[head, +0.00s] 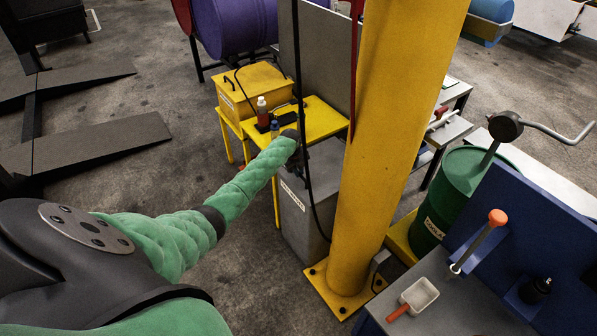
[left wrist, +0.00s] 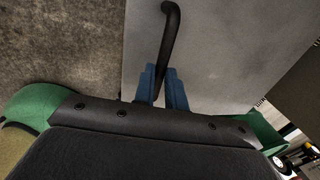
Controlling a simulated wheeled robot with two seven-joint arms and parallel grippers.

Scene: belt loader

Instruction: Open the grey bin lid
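The grey bin (head: 304,218) stands on the floor left of the yellow column, with a white label on its front. Its flat grey lid (left wrist: 225,50) fills much of the left wrist view and carries a black curved bar handle (left wrist: 171,35). My left arm reaches over the bin in the head view, and its wrist hides part of the lid there. The blue fingers of my left gripper (left wrist: 163,88) stand on either side of the handle with no clear gap, so they look shut on it. My right gripper is in neither view.
The thick yellow column (head: 385,150) stands just right of the bin, with a black cable hanging in front of the bin. A yellow table (head: 318,118) with bottles is behind. A blue-grey bench (head: 440,305) with a scoop is at lower right.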

